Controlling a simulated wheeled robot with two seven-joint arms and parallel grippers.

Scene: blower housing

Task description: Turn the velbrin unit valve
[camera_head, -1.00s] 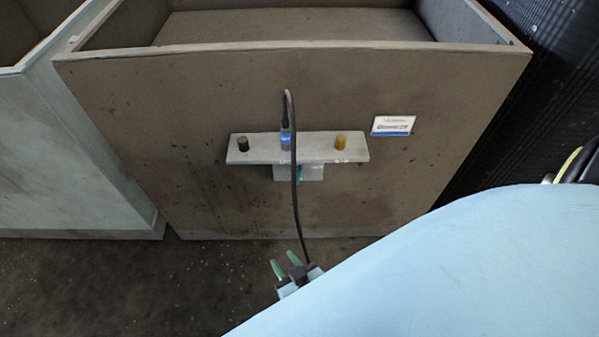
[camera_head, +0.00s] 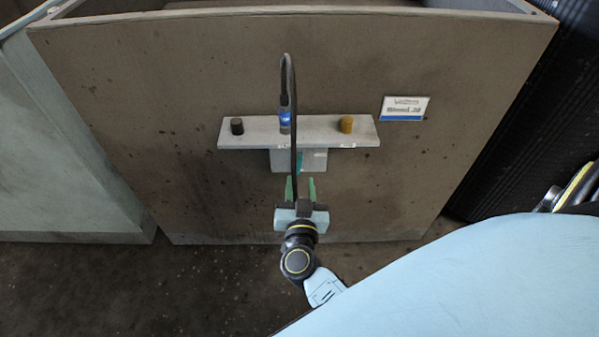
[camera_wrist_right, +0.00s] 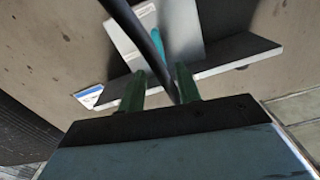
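The unit is a brown box (camera_head: 130,150) whose front carries a grey shelf bracket (camera_head: 257,130). A small teal part (camera_head: 299,162), possibly the valve handle, shows on the grey block under the shelf; a black cable partly covers it. It also shows in the right wrist view (camera_wrist_right: 159,45), beyond the fingers. My right gripper (camera_head: 300,187) has its green fingers apart, with nothing seen held, just below the block and pointing toward it. In the wrist view, the cable runs across between the fingers (camera_wrist_right: 160,80). My left gripper is not in view.
On the shelf are a black knob (camera_head: 237,126), a blue connector (camera_head: 285,118) with the cable (camera_head: 293,90) looping down, and a brass-coloured knob (camera_head: 346,124). A white-and-blue label (camera_head: 404,108) is at right. A pale box (camera_head: 60,150) stands left.

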